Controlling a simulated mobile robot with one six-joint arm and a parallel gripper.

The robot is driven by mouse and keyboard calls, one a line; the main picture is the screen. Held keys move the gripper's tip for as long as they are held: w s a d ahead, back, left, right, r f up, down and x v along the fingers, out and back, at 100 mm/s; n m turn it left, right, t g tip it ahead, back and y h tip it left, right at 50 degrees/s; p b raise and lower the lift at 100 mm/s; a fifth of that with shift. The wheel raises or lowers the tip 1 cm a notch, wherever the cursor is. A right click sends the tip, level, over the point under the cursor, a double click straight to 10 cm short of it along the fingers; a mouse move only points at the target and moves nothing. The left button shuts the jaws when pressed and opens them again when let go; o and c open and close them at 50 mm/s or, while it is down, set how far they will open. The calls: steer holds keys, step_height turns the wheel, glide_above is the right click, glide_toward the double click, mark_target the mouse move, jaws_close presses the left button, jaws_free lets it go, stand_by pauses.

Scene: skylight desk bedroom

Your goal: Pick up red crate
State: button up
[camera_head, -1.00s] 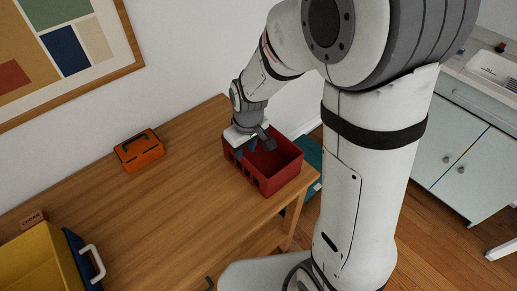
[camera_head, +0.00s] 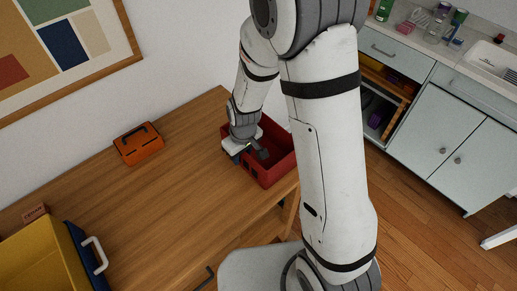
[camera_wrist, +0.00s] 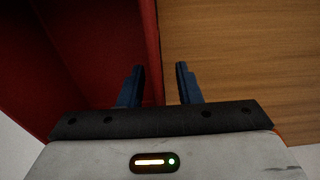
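The red crate (camera_head: 281,169) is an open box on the right end of the wooden desk (camera_head: 185,190). My arm hides its right end in the head view. My gripper (camera_head: 248,156) points down at the crate's left wall. In the wrist view my gripper (camera_wrist: 160,68) has its two blue fingers spread. The crate's wall (camera_wrist: 149,35) runs up between them. The left finger is on the crate's inner side, and the right finger is over the desk side. A gap shows between the right finger and the wall.
An orange box with a handle (camera_head: 138,146) stands on the desk near the wall. A yellow bin (camera_head: 40,255) and a blue piece with a white handle (camera_head: 85,248) are at the lower left. A counter with cabinets (camera_head: 460,150) stands at the right. The desk's middle is clear.

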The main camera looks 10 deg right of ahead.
steer(key=shift+c, duration=0.5)
jaws_close()
steer(key=shift+r, duration=0.1)
